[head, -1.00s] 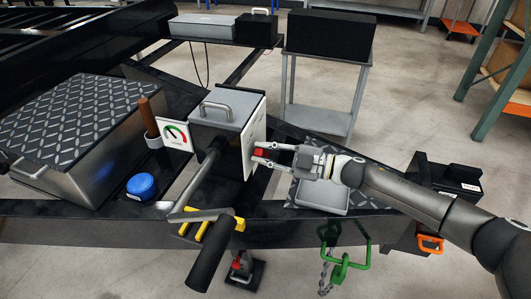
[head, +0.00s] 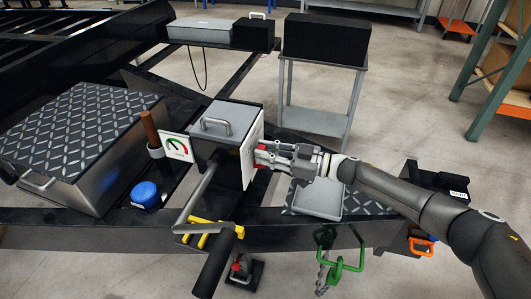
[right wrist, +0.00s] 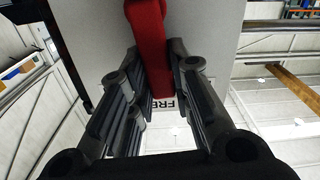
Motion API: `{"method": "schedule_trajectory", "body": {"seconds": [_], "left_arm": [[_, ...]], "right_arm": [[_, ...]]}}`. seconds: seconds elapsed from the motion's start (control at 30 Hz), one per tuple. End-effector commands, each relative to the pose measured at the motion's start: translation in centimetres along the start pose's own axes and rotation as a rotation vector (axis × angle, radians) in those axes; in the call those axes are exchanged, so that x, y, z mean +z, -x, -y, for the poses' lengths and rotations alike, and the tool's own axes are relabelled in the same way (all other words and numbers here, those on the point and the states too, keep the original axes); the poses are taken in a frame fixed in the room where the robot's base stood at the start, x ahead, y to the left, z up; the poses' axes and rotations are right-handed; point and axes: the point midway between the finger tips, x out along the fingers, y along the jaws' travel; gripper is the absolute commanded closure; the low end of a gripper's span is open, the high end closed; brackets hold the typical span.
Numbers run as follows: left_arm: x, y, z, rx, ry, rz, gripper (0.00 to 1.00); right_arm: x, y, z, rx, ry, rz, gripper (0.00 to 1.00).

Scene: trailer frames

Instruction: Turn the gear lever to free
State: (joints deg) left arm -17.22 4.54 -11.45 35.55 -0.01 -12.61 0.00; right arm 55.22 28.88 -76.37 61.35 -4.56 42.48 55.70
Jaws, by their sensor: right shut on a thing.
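The red gear lever (right wrist: 150,45) stands out from the pale face plate (right wrist: 95,35) in the right wrist view, with the letters "FRE" on a label beside its end. In the head view the lever's red (head: 262,168) shows only in small parts at my fingertips. The plate (head: 247,165) is on the right side of a grey box (head: 225,115) with a handle on top. My right gripper (head: 264,154) is shut on the lever; its fingers also flank the lever in the wrist view (right wrist: 155,70). My left gripper is not in view.
A crank with a black grip (head: 215,262) juts out in front of the box. A gauge (head: 177,147), a wooden handle (head: 149,128) and a blue cap (head: 145,194) stand to its left. A green shackle with chain (head: 340,250) hangs below my right arm.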

Motion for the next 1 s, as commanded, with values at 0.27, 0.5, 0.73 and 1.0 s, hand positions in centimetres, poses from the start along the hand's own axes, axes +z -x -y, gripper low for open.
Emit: {"method": "schedule_trajectory", "body": {"seconds": [0.27, 0.5, 0.73, 1.0], "left_arm": [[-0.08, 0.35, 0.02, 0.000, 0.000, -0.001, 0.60], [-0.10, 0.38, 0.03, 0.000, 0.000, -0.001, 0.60], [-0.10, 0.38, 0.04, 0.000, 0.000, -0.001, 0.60], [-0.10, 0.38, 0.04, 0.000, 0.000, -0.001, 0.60]], "right_arm": [[0.03, -0.01, -0.56, 0.000, -0.105, 0.001, 1.00], [0.09, 0.01, -0.71, 0.000, -0.132, 0.001, 1.00], [0.11, 0.02, -0.71, 0.000, -0.132, 0.001, 1.00], [0.10, 0.02, -0.70, 0.000, -0.131, 0.001, 0.59]]}}
